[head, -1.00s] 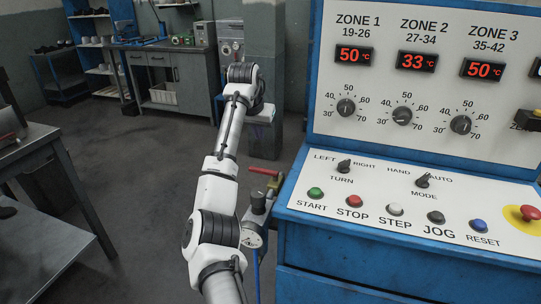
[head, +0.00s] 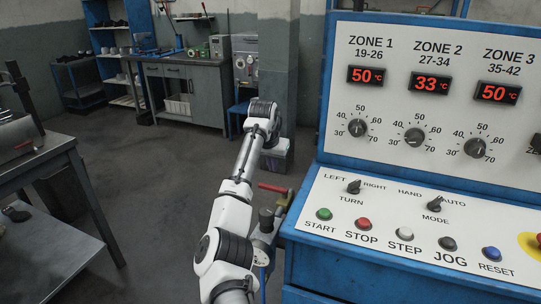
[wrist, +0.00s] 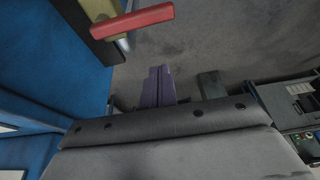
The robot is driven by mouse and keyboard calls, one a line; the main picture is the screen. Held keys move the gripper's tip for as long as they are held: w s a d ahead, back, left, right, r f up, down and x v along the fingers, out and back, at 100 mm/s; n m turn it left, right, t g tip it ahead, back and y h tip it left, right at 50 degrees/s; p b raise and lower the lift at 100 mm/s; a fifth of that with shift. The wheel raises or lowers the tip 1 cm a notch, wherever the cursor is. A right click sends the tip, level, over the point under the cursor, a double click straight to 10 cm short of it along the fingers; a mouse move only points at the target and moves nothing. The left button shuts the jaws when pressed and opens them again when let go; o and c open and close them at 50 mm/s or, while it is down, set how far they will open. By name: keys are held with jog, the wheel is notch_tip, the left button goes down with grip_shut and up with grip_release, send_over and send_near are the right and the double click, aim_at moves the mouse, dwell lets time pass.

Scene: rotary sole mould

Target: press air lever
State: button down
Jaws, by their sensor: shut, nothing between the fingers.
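The air lever (head: 275,188) has a red handle and sits on a valve at the left side of the blue control cabinet in the head view. In the wrist view the red handle (wrist: 133,21) lies at the top, left of centre, on a brass-coloured stem. My gripper (wrist: 157,72) shows in the wrist view with its purplish fingers shut and empty. The fingertips are below and right of the handle in that picture, apart from it. In the head view my arm reaches forward beside the cabinet; its fingertips are not clearly visible there.
The blue control cabinet (head: 310,250), with buttons and zone dials, fills the right of the head view. A grey metal table (head: 35,160) stands at left. A workbench (head: 185,90) and a pillar (head: 279,60) stand behind. The floor (head: 140,190) between is clear.

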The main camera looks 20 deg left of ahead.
aim_at(273, 191)
jog(key=shift+s+f+p, duration=0.35)
jog(key=shift+s+f, duration=0.35)
jog(key=shift+f, duration=0.2)
jog(key=shift+s+f+p, duration=0.35)
jog(key=shift+s+f, duration=0.3)
jog(key=shift+f, duration=0.2)
jog(key=shift+d+p, duration=0.1)
jog(key=shift+p, duration=0.3)
